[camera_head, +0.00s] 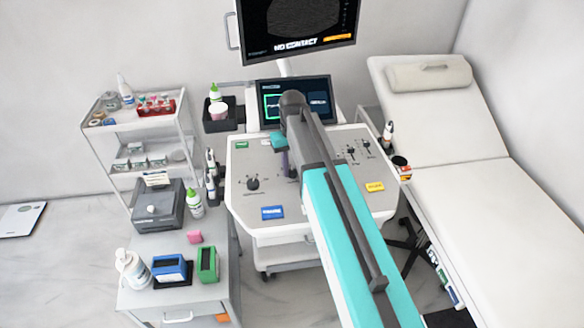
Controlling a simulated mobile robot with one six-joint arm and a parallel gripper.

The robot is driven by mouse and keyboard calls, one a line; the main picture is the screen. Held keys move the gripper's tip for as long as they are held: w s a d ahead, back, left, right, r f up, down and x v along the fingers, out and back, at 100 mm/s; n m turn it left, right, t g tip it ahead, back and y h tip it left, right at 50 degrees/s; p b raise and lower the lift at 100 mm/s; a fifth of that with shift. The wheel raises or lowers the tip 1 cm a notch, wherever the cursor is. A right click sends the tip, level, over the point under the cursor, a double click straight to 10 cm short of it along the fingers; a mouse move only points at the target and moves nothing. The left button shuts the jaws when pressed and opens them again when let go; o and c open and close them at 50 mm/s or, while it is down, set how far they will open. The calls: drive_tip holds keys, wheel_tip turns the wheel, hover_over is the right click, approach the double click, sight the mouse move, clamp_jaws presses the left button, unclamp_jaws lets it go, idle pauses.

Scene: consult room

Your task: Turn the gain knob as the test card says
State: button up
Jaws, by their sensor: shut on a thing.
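The ultrasound console (240,165) stands in the middle. A dark round knob (253,184) with marks around it is on its left side, left of my gripper and apart from it. My gripper (287,168) is low over the middle of the panel, partly behind my arm. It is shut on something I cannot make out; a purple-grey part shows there. A blue card (271,212), a yellow card (375,187) and a green card (242,144) lie on the panel. Their text is too small to read, and I cannot tell which is the test card.
The upper monitor (298,25) reads "NO CONTACT"; a lower touch screen (270,106) stands behind the panel. Slider controls (351,153) are right of my arm. An exam couch (430,110) is at right, a shelf cart (145,130) and a cabinet (215,292) at left.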

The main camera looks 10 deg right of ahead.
sight(292, 171)
drive_tip(key=shift+s, duration=0.1)
drive_tip(key=o, duration=1.1)
drive_tip(key=shift+c, duration=0.2)
drive_tip(key=shift+r, duration=0.1)
wheel_tip(292, 171, up, 14)
drive_tip(key=p, duration=0.8)
drive_tip(key=shift+f+p, duration=0.2)
drive_tip(key=shift+p, duration=0.2)
drive_tip(key=shift+f, duration=0.1)
